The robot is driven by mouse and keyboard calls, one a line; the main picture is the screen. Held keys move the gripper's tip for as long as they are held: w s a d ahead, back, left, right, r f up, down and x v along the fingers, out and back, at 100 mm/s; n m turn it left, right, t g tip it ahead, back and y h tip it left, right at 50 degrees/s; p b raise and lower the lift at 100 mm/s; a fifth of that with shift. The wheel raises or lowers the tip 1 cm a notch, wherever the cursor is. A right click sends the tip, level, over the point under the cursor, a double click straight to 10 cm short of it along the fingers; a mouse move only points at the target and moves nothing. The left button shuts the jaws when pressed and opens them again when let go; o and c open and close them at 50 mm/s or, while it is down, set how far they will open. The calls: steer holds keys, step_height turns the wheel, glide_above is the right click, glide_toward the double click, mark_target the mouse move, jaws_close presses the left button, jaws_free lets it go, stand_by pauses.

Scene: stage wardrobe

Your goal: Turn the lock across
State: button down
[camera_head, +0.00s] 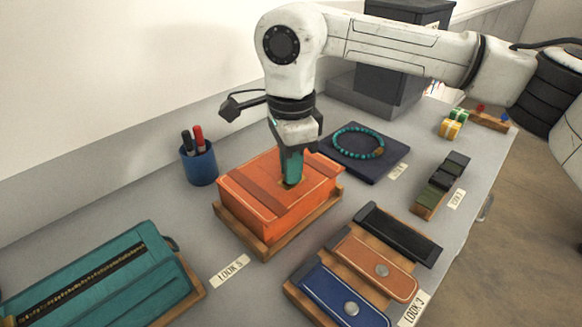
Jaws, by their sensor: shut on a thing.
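An orange box (265,205) with darker brown straps sits on a wooden tray (262,246) in the middle of the counter. My gripper (290,178) points straight down at the box top, right of its middle. Its teal fingers are shut on the lock, and a little brass-coloured metal shows at the fingertips. The fingers hide most of the lock, so I cannot tell which way it is turned.
A blue pen cup (199,165) stands behind left. A teal zipped case (95,272) lies front left. Wallets (375,265) lie front right. A turquoise bead bracelet (358,143) rests on a dark pad (385,165) behind right. Dark blocks (441,185) stand at right.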

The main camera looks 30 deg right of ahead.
steer(key=m+b, duration=0.1)
steer(key=m, duration=0.5)
steer(key=m+b, duration=0.1)
steer(key=m, duration=0.5)
steer(key=shift+m, duration=0.3)
stand_by(0.4)
steer(key=c, duration=1.2)
jaws_free()
step_height(320, 180, up, 11)
steer(key=shift+f, duration=0.1)
